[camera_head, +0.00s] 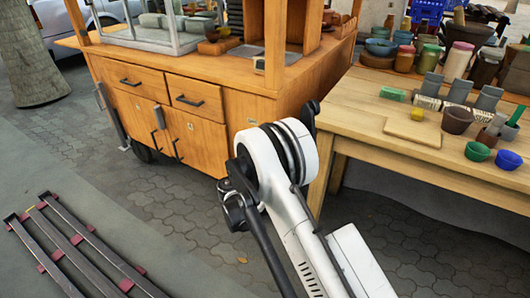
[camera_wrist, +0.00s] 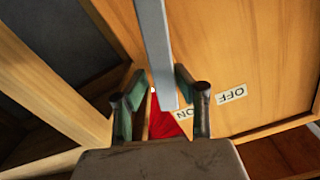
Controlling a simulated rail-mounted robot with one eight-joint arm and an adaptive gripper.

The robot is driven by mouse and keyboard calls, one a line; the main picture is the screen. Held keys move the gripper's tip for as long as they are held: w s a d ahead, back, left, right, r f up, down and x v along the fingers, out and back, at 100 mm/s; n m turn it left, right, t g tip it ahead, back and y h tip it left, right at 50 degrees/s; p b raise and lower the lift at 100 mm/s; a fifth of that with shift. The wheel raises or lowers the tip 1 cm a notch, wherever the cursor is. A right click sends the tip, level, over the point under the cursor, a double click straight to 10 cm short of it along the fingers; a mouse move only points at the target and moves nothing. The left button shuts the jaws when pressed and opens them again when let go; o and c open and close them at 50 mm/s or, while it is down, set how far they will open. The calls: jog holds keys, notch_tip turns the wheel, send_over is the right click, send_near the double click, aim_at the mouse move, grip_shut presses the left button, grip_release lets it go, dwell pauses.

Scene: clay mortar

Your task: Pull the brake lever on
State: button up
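The brake lever (camera_wrist: 154,45) is a flat grey bar in the wrist view, coming down from the top edge across a wooden panel. Its lower end lies between the two fingers of my gripper (camera_wrist: 160,103), close to the right finger. The fingers are apart, with a gap on the left of the bar; I cannot tell whether the right finger touches it. A red piece (camera_wrist: 164,123) shows below the bar's end. An OFF label (camera_wrist: 232,93) is to the right and a partly covered ON label (camera_wrist: 190,113) is beside the right finger. In the head view, my arm hides my gripper and the lever.
The wooden cart (camera_head: 235,118) with drawers stands beyond my arm. A wooden table (camera_head: 460,168) with pots and bowls is close on the right. Dark metal rails (camera_head: 75,240) lie on the ground at lower left. The paving between rails and cart is clear.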

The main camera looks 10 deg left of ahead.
jog(key=shift+o, duration=0.8)
jog(key=shift+a, duration=0.1)
jog(key=shift+s+a, duration=0.1)
jog(key=shift+s, duration=0.1)
jog(key=v, duration=1.1)
jog(key=shift+s, duration=0.25)
jog(key=shift+r, duration=0.1)
